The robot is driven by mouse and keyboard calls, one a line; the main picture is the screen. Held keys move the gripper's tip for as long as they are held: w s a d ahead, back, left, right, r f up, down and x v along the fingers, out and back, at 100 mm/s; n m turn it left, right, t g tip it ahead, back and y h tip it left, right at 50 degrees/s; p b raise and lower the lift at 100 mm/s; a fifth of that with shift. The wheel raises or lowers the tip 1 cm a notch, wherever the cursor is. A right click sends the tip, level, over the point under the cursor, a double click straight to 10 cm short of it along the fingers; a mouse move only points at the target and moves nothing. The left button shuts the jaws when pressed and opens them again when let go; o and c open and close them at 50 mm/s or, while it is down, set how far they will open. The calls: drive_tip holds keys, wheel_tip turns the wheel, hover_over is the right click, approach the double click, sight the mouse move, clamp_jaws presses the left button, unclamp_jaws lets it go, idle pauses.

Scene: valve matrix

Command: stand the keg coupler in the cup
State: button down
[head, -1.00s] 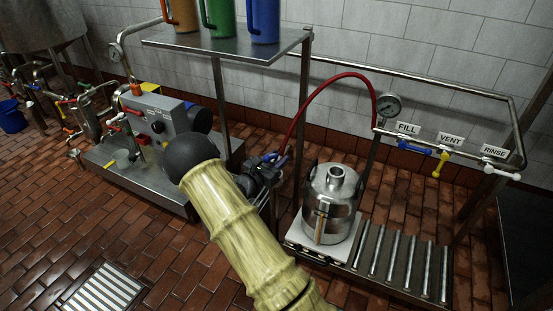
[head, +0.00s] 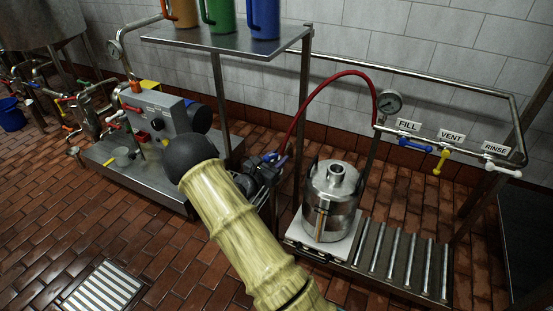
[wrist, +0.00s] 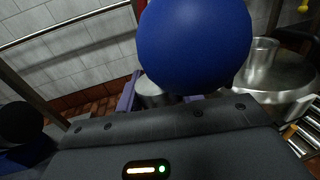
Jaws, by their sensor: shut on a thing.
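My gripper (head: 276,160) is beside the steel keg (head: 330,205), on its left and apart from it in the head view. It is shut on the keg coupler, of which a small blue part shows at the jaws; my dark gripper body hides most of it. In the wrist view a large blue ball (wrist: 195,42) fills the upper middle, close to the camera. Behind it the purple fingers (wrist: 160,100) flank a pale metal cylinder (wrist: 153,92). A red hose (head: 318,95) arcs from near the pressure gauge down towards my gripper. I cannot surely pick out the cup.
The keg stands on a pale plate (head: 302,238) left of a roller track (head: 400,262). A shelf (head: 225,42) with coloured mugs is above. A steel bench (head: 150,185) with a grey control box is to the left. Fill, vent and rinse valves (head: 441,160) line the right pipe.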

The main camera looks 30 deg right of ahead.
drive_tip(key=c, duration=0.8)
unclamp_jaws()
drive_tip(key=shift+c, duration=0.2)
drive_tip(key=p+v, duration=0.5)
drive_tip(key=v, duration=1.2)
drive_tip(key=shift+a+p, duration=0.2)
drive_tip(key=shift+p, duration=0.2)
drive_tip(key=shift+r, duration=0.1)
